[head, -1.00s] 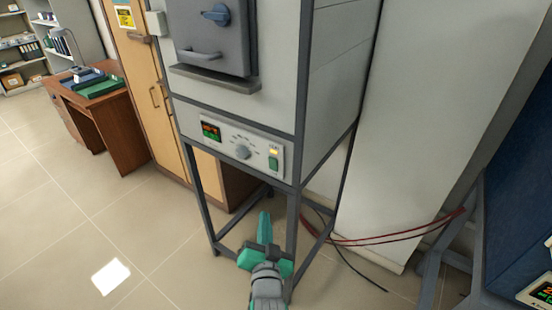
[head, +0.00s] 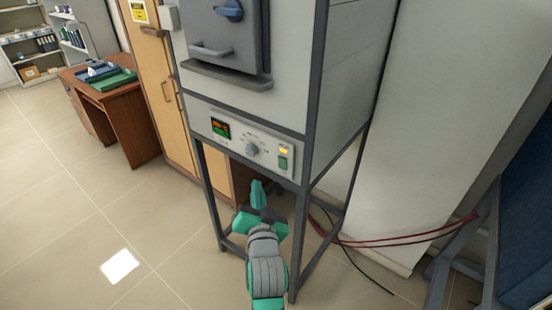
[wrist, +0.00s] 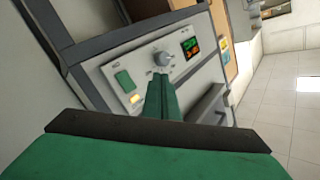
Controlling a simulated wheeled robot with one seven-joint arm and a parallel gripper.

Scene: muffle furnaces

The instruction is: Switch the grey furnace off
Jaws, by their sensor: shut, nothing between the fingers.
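The grey furnace (head: 345,75) stands on a dark metal frame, its door closed. Its control panel (head: 200,119) below the door carries a lit red and green display (head: 220,128), a round grey knob (head: 252,149) and a green rocker switch (head: 283,162) under a lit amber lamp (head: 284,150). The wrist view shows the same switch (wrist: 124,80), lamp (wrist: 135,98), knob (wrist: 164,59) and display (wrist: 190,45). My green gripper (head: 258,186) is shut and empty, just below and in front of the panel. In the wrist view its fingers (wrist: 161,78) overlap the panel near the knob; contact cannot be told.
A blue unit (head: 535,220) on a grey stand is at the right edge. Red and black cables (head: 400,237) lie near the floor beside the frame. A wooden cabinet (head: 158,75) and desk (head: 130,120) stand left. The floor at left is open.

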